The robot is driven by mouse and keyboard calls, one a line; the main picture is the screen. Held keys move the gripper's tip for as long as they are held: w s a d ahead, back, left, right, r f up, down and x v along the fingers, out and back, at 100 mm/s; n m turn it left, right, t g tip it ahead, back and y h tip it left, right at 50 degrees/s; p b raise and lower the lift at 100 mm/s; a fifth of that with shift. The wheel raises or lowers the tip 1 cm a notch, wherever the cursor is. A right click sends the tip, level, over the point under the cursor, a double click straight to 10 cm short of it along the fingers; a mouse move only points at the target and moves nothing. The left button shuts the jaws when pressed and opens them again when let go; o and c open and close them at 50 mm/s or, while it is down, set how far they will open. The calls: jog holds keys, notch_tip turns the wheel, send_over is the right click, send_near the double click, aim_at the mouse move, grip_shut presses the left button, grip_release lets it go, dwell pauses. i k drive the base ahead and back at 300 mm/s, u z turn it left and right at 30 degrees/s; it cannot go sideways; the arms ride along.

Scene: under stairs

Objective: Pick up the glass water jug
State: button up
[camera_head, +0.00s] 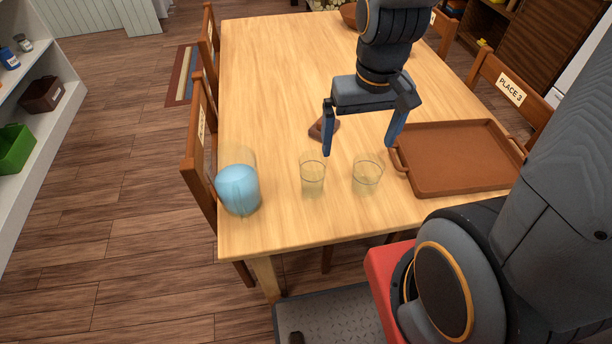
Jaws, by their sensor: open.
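The glass water jug (238,190) stands upright near the left front corner of the wooden table (270,90). It is clear, with light blue water in it. I cannot make out a handle. My gripper (358,148) is open and empty, with its blue fingers pointing down over the table. It is to the right of the jug and farther back, well apart from it. Two clear drinking glasses, the left one (313,178) and the right one (367,178), stand to the right of the jug, nearer the front than my gripper.
A brown tray (455,160) lies at the right of the table. A small brown object (322,128) lies partly behind my gripper's left finger. A bowl (349,14) is at the back. Chairs line both sides, one (205,150) beside the jug. The table's left middle is clear.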

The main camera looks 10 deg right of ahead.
aim_at(231, 170)
jog(key=z, duration=0.45)
jog(key=k, duration=1.1)
jog(key=u, duration=0.5)
jog(key=i, duration=0.45)
